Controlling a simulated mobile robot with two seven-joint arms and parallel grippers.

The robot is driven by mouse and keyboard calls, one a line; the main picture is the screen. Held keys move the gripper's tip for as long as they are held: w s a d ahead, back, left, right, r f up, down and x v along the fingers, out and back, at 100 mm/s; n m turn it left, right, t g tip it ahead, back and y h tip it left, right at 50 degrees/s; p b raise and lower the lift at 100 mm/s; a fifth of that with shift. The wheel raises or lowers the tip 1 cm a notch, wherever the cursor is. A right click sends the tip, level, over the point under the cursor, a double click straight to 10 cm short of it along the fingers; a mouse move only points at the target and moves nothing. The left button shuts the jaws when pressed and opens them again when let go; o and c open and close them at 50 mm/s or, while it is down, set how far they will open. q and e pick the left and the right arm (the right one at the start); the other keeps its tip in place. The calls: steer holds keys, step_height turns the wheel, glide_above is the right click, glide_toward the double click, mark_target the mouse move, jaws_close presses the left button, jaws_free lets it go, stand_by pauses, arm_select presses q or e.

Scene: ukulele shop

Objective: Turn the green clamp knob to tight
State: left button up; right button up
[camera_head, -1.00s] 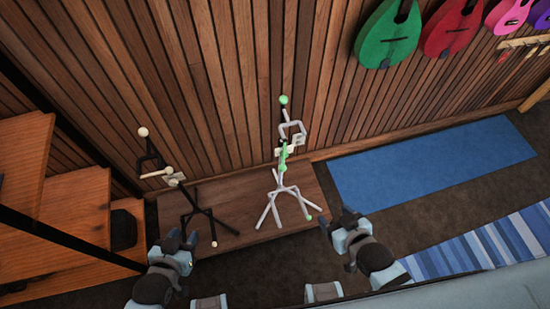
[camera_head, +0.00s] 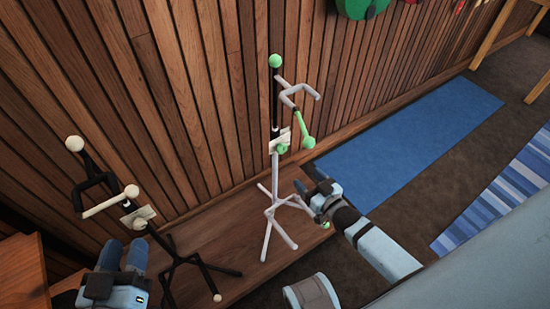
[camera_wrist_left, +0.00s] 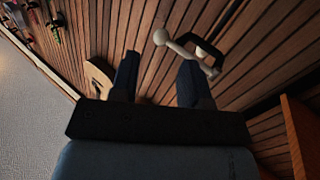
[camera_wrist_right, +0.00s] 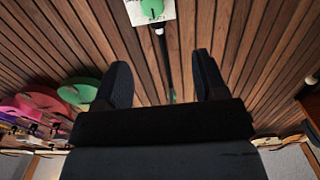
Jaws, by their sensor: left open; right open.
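The white stand (camera_head: 274,185) with green parts stands on the wooden platform against the wall. It has a green ball on top, a green lever ending in a ball (camera_head: 309,142), and a small green clamp knob (camera_head: 282,148) at a pale plate (camera_head: 277,138). The right wrist view shows a green round part (camera_wrist_right: 152,8) on a pale plate at its top edge. My right gripper (camera_head: 314,188) is open and empty, low and right of the knob, apart from it. My left gripper (camera_head: 124,252) is open and empty, beside the black stand with cream parts.
The black stand (camera_head: 180,250) with a cream lever (camera_head: 110,202) is at the left. The wooden platform (camera_head: 225,215) carries both stands. A wooden shelf (camera_head: 22,275) is at the lower left. The blue mat (camera_head: 410,150) at the right is clear.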

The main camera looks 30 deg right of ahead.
mark_target(284, 151)
steer(key=w+b, duration=0.1)
steer(key=w, duration=0.2)
steer(key=w+f+b, duration=0.1)
steer(key=w, duration=0.2)
steer(key=w+b, duration=0.1)
steer(key=w, duration=0.2)
steer(key=shift+w+a+f, duration=0.15)
steer(key=shift+w+f, duration=0.2)
steer(key=w, duration=0.1)
steer(key=w+b, duration=0.1)
steer(key=w, duration=0.2)
steer(key=shift+a, duration=0.3)
arm_select(q)
steer(key=shift+w+d+r+t+h+b, duration=0.15)
steer(key=shift+d+t+h+b, duration=0.1)
steer(key=shift+d+h, duration=0.15)
steer(key=shift+w+d+r+t+h+b, duration=0.1)
steer(key=shift+d+t+h, duration=0.15)
steer(key=shift+d+h, duration=0.15)
arm_select(e)
steer(key=shift+w+a+r, duration=0.1)
steer(key=shift+w, duration=0.65)
steer(key=shift+c, duration=0.4)
steer(key=c, duration=0.8)
steer(key=shift+c, duration=0.2)
arm_select(q)
steer(key=shift+r, duration=0.1)
